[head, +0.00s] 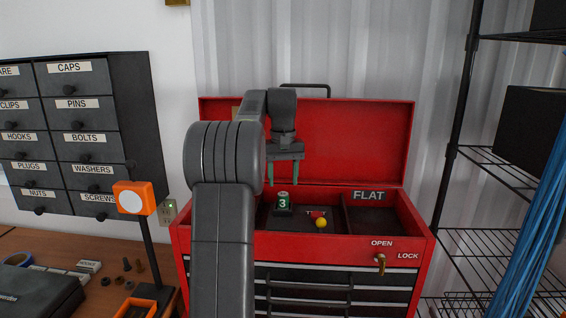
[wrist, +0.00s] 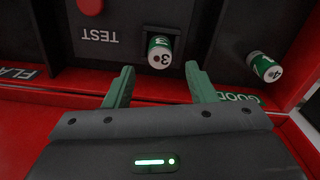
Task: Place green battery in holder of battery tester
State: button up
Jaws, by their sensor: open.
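A green battery marked 3 (head: 284,199) stands in a small dark holder (head: 284,212) in the middle compartment of the red toolbox. It also shows in the wrist view (wrist: 160,54), just beyond my fingertips. The tester's TEST label (wrist: 99,36) and a red round part (wrist: 90,6) are left of battery 3 in the wrist view. My gripper (head: 284,176) is open and empty above battery 3, its fingers (wrist: 160,85) apart and not touching it.
The toolbox lid (head: 340,140) stands open behind my gripper. The FLAT compartment (head: 372,220) at the right looks empty. A wire shelf (head: 490,170) stands right, labelled drawers (head: 78,105) left.

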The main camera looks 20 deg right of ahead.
aim_at(283, 194)
notch_tip(283, 194, up, 6)
jog(key=shift+r, duration=0.15)
dwell(2.1)
